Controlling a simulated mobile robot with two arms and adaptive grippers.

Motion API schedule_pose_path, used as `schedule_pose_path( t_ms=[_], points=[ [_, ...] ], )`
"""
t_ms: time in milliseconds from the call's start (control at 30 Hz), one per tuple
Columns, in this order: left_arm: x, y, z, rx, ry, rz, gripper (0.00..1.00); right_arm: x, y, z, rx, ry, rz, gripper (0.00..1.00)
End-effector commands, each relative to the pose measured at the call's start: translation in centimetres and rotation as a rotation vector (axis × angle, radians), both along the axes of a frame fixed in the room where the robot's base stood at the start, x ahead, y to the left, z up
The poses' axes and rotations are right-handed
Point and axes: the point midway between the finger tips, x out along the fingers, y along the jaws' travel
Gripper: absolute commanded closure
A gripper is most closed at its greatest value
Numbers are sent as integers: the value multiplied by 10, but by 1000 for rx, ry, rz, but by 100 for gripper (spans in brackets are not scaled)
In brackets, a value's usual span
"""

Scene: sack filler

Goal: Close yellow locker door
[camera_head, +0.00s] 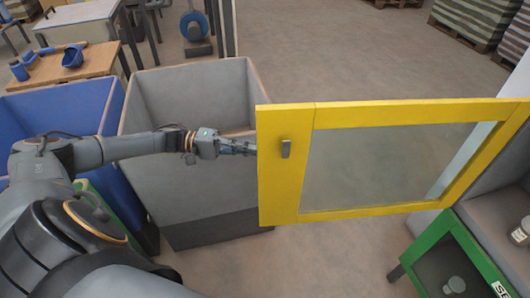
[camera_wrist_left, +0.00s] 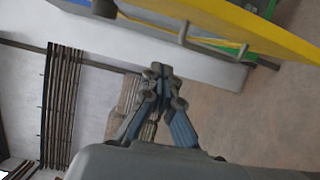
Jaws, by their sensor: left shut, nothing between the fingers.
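The yellow locker door (camera_head: 280,200) has a glass pane and stands swung open, reaching left from the locker (camera_head: 490,215) at the right edge. Its small grey handle (camera_head: 286,149) is near the free left edge. My left gripper (camera_head: 248,148) is at that free edge, level with the handle. Its tips meet or pass behind the edge in the head view; I cannot tell whether they touch. In the left wrist view my left gripper (camera_wrist_left: 162,75) is shut and empty, with the yellow door (camera_wrist_left: 275,32) above it to the right. My right gripper is not in view.
A grey open bin (camera_head: 185,90) and a blue bin (camera_head: 60,108) stand at the left. A green-framed cabinet (camera_head: 440,235) is below the door at right. A wooden table (camera_head: 90,63) with blue items is at the back left.

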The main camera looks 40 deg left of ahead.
Motion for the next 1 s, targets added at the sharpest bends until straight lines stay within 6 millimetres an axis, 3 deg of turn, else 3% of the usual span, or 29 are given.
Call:
schedule_pose_path(
  t_ms=[433, 700, 1000],
  points=[
    [40, -83, 4, -3, -5, 1, 100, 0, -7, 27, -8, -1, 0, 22],
    [11, -103, 1, 0, 1, 3, 100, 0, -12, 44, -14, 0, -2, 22],
    [8, -106, 0, 0, -2, 4, 100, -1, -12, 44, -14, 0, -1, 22]
  ],
)
